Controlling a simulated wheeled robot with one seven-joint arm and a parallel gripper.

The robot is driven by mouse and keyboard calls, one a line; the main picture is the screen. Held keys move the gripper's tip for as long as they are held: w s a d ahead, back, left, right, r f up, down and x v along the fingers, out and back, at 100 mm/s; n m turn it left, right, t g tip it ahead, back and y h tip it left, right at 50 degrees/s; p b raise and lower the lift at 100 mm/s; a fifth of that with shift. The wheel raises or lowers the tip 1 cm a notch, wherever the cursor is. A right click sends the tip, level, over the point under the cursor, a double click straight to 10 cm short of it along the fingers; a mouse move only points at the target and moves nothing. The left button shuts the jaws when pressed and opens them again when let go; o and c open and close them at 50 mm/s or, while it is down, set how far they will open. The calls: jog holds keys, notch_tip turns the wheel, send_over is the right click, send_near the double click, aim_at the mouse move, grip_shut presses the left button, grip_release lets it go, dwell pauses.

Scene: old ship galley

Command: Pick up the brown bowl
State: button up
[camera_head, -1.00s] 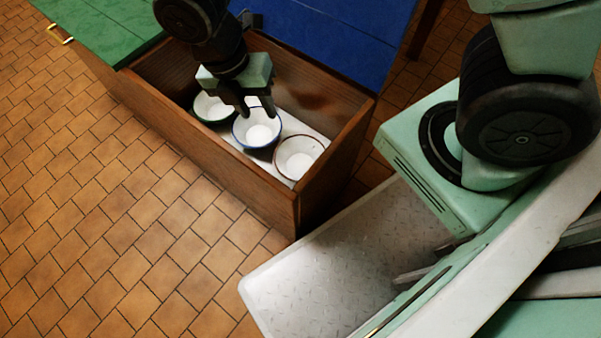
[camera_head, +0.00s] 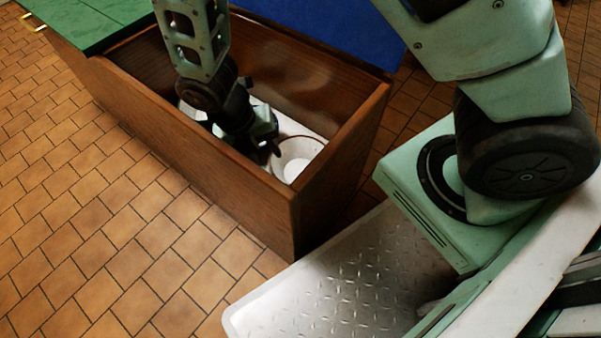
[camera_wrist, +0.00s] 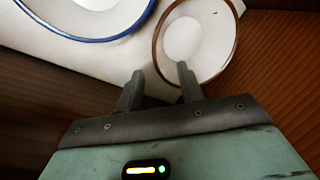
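The brown bowl (camera_head: 297,160) is white with a brown rim. It stands at the right end inside the wooden box, partly hidden by my gripper in the head view. In the wrist view the bowl (camera_wrist: 202,50) is at the upper right. My gripper (camera_wrist: 160,82) is open and empty, with its two fingers apart. The right fingertip overlaps the bowl's near rim in the picture, and the left fingertip is just left of the bowl. I cannot tell whether either finger touches it. In the head view my gripper (camera_head: 270,138) is down inside the box, beside the bowl.
A blue-rimmed bowl (camera_wrist: 95,30) stands left of the brown one. Another white bowl (camera_head: 190,109) is mostly hidden behind my arm. The box's wooden walls (camera_head: 215,165) surround the bowls closely. A green lid (camera_head: 75,25) and a blue panel (camera_head: 340,30) flank the opening.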

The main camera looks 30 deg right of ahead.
aim_at(272, 163)
jog(key=shift+b+x, duration=2.05)
jog(key=shift+x, duration=1.1)
jog(key=shift+c, duration=0.4)
grip_shut()
